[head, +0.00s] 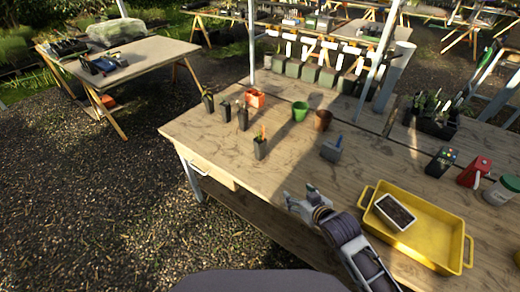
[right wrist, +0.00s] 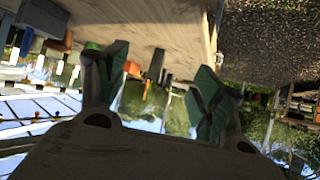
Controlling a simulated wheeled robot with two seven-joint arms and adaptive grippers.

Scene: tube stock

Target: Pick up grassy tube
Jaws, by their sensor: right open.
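Several dark, narrow plant tubes stand upright on the wooden table. One at the back left (head: 208,101) shows some green at its top. Beside it stand a short tube (head: 225,112) and a taller one (head: 242,119). A nearer tube (head: 260,149) has orange sticks in it. I cannot tell surely which is the grassy one. My right gripper (head: 300,196) is open and empty over the table's front part, nearer me than the tubes and apart from them. In the upside-down right wrist view, a dark tube (right wrist: 155,66) shows beyond and between the fingers. My left gripper is out of view.
A green pot (head: 300,112), a brown pot (head: 323,121) and an orange pot (head: 255,98) stand behind. A grey container (head: 331,150) with something blue stands right of the tubes. A yellow tray (head: 440,240) lies right of my right arm. The table's left front is clear.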

